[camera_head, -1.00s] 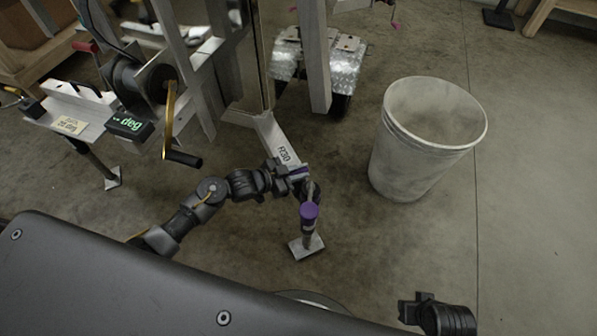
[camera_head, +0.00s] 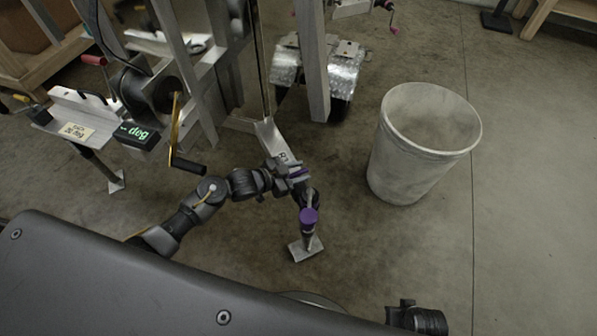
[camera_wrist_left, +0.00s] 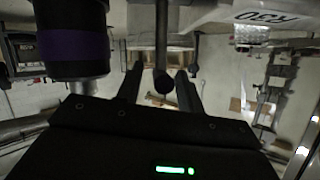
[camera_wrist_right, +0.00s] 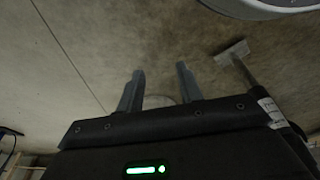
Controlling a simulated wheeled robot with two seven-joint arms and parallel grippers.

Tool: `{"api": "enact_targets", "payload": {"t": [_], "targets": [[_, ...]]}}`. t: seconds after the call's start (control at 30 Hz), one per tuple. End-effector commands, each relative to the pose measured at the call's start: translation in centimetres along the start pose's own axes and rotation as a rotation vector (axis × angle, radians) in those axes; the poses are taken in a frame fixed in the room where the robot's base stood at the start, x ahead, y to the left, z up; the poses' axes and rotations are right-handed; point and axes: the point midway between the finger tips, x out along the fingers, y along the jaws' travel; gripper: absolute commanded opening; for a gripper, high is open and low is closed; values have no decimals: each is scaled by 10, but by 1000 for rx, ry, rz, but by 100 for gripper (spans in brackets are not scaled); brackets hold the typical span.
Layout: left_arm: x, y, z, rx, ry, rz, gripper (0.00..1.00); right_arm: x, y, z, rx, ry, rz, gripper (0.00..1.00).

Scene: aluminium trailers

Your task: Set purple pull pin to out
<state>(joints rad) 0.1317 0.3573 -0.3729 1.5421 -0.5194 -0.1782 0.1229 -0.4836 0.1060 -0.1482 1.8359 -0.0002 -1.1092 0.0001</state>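A jack with a purple top (camera_head: 308,216) stands at the end of the trailer's drawbar, its foot plate (camera_head: 305,249) low. My left gripper (camera_head: 300,176) is just behind the purple top, beside the drawbar. A thin purple strip shows near its fingers; I cannot tell whether it belongs to the pull pin. In the left wrist view, the gripper (camera_wrist_left: 157,85) has its fingers apart, with a dark round knob (camera_wrist_left: 163,82) between them and gaps beside it. A purple-banded cylinder (camera_wrist_left: 73,50) is left of it. My right gripper (camera_wrist_right: 158,85) is open and empty, away from the trailer.
A grey bin (camera_head: 422,145) stands on the floor to the right. A winch with a crank handle (camera_head: 187,165) and an angle display (camera_head: 137,134) are at the left. A trailer wheel under a checkered fender (camera_head: 345,70) is behind.

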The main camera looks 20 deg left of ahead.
Motion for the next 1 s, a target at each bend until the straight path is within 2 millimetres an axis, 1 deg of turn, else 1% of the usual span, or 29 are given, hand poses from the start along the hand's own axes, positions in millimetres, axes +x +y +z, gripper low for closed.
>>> {"api": "enact_targets", "payload": {"t": [0.23,0.33,0.43,0.5,0.7,0.83,1.0], "targets": [[-1,0,1,-1,-3,1,37,0,0,0,0,0,-1,36],[-8,1,2,-2,-4,1,37,-1,0,0,0,2,-1,36],[-23,0,1,0,-5,1,37,0,0,1,0,4,-1,36],[-37,0,1,1,-5,1,37,10,1,5,0,-7,1,36],[-77,1,1,0,-5,1,37,20,0,13,-3,-14,0,36],[-95,0,1,-1,-4,1,37,26,1,17,-4,-18,1,36],[-107,1,1,-1,-3,1,37,30,1,21,-5,-21,2,36]]}}
